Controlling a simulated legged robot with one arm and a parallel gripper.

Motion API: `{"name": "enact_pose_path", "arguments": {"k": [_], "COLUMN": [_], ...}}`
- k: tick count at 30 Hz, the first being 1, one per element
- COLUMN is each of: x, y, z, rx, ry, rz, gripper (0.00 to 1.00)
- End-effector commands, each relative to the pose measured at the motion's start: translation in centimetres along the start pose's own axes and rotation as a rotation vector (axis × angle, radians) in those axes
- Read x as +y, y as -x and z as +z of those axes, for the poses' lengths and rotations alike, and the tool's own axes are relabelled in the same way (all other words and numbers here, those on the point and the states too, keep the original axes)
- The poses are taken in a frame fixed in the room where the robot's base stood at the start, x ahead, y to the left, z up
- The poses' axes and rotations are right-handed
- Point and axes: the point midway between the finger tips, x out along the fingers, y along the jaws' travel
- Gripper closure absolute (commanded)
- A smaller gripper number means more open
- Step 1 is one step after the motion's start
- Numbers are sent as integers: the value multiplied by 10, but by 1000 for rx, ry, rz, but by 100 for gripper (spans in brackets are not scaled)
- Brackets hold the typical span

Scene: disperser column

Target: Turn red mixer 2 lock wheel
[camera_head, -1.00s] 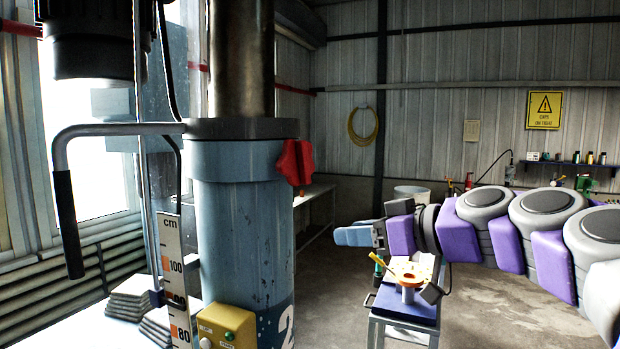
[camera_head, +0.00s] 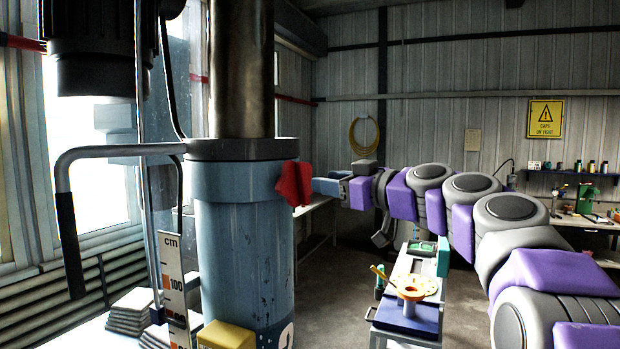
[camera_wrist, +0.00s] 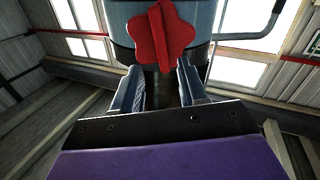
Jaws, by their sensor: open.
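The red lock wheel (camera_head: 295,184) is on the right side of the blue mixer column (camera_head: 243,240), just below its dark collar. In the wrist view the star-shaped red wheel (camera_wrist: 160,36) faces me at the top middle, with the column behind it. My gripper (camera_head: 322,187) is at the end of my arm, level with the wheel and close to its right side. In the wrist view my gripper's two blue fingers (camera_wrist: 160,85) are apart, with the wheel beyond and above their tips. Nothing is between them. Contact with the wheel is not visible.
A bent grey handle (camera_head: 68,200) sticks out left of the column. A yellow control box (camera_head: 226,336) sits low on the column beside a cm scale (camera_head: 172,285). A small cart with a yellow-topped fixture (camera_head: 412,287) stands below my arm. Open floor lies around it.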

Motion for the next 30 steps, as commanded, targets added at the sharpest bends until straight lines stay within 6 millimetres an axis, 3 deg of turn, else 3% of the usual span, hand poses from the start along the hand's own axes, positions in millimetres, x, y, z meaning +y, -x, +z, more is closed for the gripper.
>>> {"name": "enact_pose_path", "arguments": {"k": [3, 9, 23, 30], "x": [0, -2, -2, -2], "y": [-24, -50, -60, -60], "z": [1, -1, 0, 0], "rx": [-4, -3, -1, -1], "ry": [2, 2, 0, 0], "rz": [0, -2, -2, -2], "gripper": [57, 57, 57, 80]}}
